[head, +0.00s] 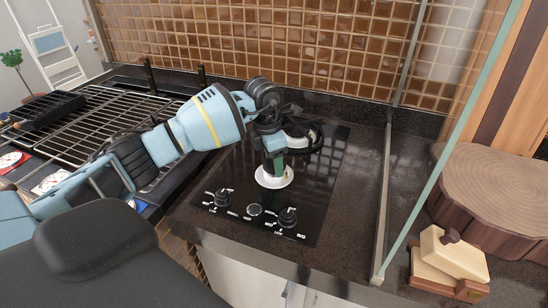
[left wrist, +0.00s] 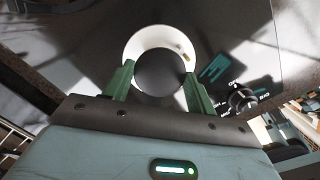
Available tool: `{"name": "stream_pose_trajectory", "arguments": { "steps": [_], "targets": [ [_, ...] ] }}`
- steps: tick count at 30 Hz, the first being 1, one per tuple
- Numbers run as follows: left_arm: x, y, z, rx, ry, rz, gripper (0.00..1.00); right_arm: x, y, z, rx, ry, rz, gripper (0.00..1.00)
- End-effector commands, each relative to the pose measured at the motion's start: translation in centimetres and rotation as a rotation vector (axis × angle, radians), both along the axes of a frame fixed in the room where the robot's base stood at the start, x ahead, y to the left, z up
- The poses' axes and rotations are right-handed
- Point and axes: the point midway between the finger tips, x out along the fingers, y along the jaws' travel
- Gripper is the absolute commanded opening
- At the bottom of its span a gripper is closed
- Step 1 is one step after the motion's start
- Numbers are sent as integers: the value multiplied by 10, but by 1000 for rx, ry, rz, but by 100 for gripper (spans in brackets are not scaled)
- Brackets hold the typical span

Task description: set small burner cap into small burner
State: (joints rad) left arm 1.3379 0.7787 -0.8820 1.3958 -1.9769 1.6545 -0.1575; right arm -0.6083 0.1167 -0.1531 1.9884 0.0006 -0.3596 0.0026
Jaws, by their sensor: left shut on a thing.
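The small burner (head: 274,181) is a white round dish on the black cooktop, near its front. My left gripper (head: 274,166) points down over it. In the left wrist view, the green fingers of my left gripper (left wrist: 158,82) are shut on the small burner cap (left wrist: 160,72), a dark round disc. The cap lies within the outline of the white burner (left wrist: 135,48), a little toward the fingers. I cannot tell whether the cap touches the burner or is just above it. In the head view the fingers mostly hide the cap. My right gripper is not in view.
A larger burner with a black grate (head: 308,137) is behind the gripper. Control knobs (head: 288,217) line the cooktop's front. A grill rack (head: 95,118) is on the left. A glass panel (head: 455,130), wooden block (head: 500,195) and wooden box (head: 450,258) are on the right.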

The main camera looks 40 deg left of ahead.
Motion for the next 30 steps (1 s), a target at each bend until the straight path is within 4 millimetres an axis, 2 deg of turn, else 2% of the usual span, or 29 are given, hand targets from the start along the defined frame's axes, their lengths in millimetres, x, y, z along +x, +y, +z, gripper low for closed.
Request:
{"name": "stream_pose_trajectory", "arguments": {
  "steps": [6,7,12,22,30],
  "targets": [
    [0,0,-5,1,1,0,33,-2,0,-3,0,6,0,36],
    [0,0,-4,0,0,0,60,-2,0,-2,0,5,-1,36],
    [0,0,-4,-1,-1,0,82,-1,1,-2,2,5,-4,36],
    [0,0,-1,0,-1,0,82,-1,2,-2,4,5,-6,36],
    [-3,3,37,0,-5,-1,82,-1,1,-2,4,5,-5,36]
  ]
}}
